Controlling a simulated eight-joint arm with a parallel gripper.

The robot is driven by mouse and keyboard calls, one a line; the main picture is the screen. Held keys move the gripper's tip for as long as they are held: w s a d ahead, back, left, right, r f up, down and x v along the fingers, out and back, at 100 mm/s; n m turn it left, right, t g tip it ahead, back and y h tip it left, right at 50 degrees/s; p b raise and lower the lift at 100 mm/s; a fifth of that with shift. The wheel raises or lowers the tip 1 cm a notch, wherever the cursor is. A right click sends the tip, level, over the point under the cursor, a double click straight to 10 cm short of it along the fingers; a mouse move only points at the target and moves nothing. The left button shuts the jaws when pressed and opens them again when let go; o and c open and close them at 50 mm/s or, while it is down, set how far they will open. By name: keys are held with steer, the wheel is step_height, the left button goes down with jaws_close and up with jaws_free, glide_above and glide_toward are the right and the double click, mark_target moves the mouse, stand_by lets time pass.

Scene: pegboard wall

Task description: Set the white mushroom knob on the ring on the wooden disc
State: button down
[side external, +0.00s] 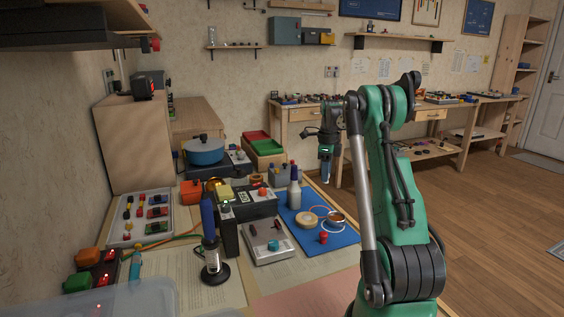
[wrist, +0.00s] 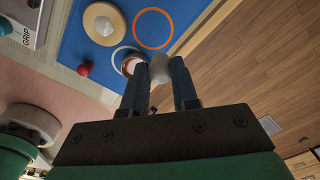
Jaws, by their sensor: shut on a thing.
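My gripper (wrist: 158,64) is shut on the white mushroom knob (wrist: 160,71), which shows pale between its two dark blue fingers. In the side external view my gripper (side external: 326,178) hangs fingers down, well above the blue mat; the knob cannot be made out there. The wooden disc (wrist: 105,22) lies on the mat at the upper left of the wrist view, with a paler round part at its middle. The disc also shows in the side view (side external: 307,219). The knob is apart from the disc.
The blue mat (side external: 301,237) also bears a copper-coloured round cup (wrist: 130,66), a red peg (wrist: 85,68) and an orange ring outline (wrist: 153,14). A pale bottle (side external: 294,194) stands behind the disc. A grey box (side external: 258,246) lies left of the mat.

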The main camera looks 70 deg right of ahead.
step_height(320, 180, up, 11)
steer(key=m, duration=0.2)
glide_above(307, 218)
step_height(307, 218, down, 12)
steer(key=shift+w+d+f, duration=0.1)
steer(key=shift+f, duration=2.45)
steer(key=shift+f, duration=0.5)
steer(key=c, duration=0.6)
jaws_free()
